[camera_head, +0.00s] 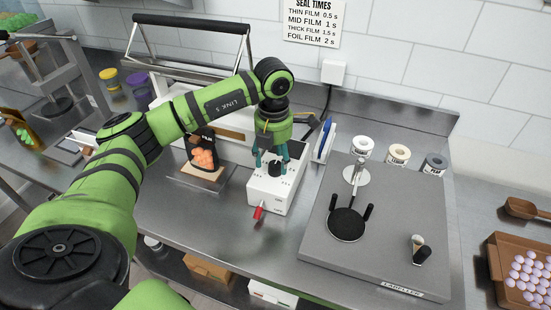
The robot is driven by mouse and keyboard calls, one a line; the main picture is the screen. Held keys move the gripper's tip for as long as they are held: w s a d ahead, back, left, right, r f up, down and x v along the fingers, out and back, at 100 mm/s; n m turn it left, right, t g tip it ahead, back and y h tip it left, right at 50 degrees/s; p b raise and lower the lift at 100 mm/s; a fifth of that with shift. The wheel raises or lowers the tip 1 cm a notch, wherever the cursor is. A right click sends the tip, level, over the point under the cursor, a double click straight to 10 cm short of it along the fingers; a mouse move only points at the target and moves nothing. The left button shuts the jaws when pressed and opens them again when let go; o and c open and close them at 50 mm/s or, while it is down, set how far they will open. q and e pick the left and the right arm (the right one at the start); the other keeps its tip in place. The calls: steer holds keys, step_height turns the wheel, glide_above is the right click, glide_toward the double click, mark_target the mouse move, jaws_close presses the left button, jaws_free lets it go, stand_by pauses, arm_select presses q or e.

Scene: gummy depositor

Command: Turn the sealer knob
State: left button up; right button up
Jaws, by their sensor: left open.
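The sealer's white control box (285,193) stands on the steel counter, with a red-handled lever (259,211) at its front. A dark round knob (276,168) sits on the box's top. My left gripper (270,169) points down at the top of the box, with its teal fingers open on either side of the knob. I cannot tell whether the fingers touch it. My right gripper is not in view.
A labeller plate (400,245) with a black round pad and handles stands to the right of the box. A black pouch with orange gummies (203,156) stands to the left. A blue-and-white item (325,138) and several label rolls (397,155) stand behind. A seal times sign (314,22) hangs on the wall.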

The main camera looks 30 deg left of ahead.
mark_target(275, 164)
arm_select(q)
step_height(275, 164, down, 2)
steer(key=shift+w+f, duration=0.1)
steer(key=shift+w, duration=0.05)
steer(key=shift+f, duration=0.3)
steer(key=c, duration=1.2)
steer(key=shift+o, duration=0.3)
steer(key=m+b, duration=0.2)
steer(key=m, duration=0.1)
steer(key=shift+f+b, duration=0.25)
steer(key=shift+b, duration=0.15)
steer(key=m+b, duration=0.3)
steer(key=m, duration=0.1)
steer(key=shift+m+b, duration=0.3)
steer(key=shift+r+m+b, duration=0.15)
steer(key=shift+m+b, duration=0.95)
steer(key=shift+m, duration=0.9)
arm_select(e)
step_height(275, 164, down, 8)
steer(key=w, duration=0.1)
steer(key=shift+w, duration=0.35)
arm_select(q)
steer(key=shift+m, duration=0.3)
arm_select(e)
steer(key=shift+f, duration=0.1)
